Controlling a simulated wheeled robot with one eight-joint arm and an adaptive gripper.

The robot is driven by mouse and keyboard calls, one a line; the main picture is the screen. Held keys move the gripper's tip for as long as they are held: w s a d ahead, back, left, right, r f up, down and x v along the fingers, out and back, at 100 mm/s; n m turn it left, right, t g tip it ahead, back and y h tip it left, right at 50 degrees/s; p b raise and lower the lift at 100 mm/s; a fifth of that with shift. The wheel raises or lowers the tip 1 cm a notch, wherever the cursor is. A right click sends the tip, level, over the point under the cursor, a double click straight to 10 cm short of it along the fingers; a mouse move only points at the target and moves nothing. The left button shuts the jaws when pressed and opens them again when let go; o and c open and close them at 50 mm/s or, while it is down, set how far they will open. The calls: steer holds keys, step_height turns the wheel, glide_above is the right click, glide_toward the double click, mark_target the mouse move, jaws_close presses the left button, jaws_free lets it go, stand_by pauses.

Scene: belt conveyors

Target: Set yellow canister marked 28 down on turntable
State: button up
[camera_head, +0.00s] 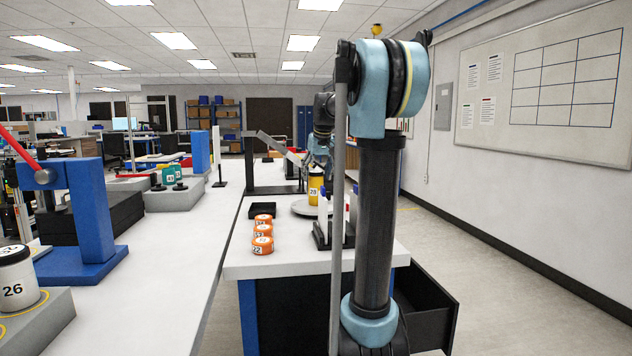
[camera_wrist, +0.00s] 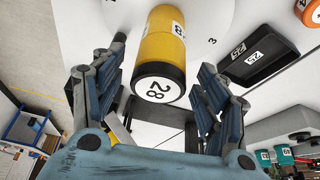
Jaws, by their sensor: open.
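The yellow canister marked 28 (camera_head: 315,189) stands on the pale round turntable (camera_head: 302,209) on the white table, partly hidden behind my arm and a white post. In the wrist view the canister (camera_wrist: 163,48) shows its black-rimmed lid with 28, and its far end is on the white turntable disc (camera_wrist: 216,18). My gripper (camera_head: 319,166) is above the canister in the head view. In the wrist view my gripper (camera_wrist: 160,65) is open, with one finger on each side of the canister and visible gaps to it.
Several orange canisters (camera_head: 263,245) stand in a row near the table's left edge, with a black tray (camera_head: 262,211) behind them. The tray also shows in the wrist view (camera_wrist: 285,48). A blue stand (camera_head: 81,225) and a white canister marked 26 (camera_head: 15,282) are at left.

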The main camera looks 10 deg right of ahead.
steer(key=v, duration=0.9)
steer(key=shift+r, duration=0.35)
steer(key=shift+s+d, duration=0.1)
steer(key=shift+s, duration=0.1)
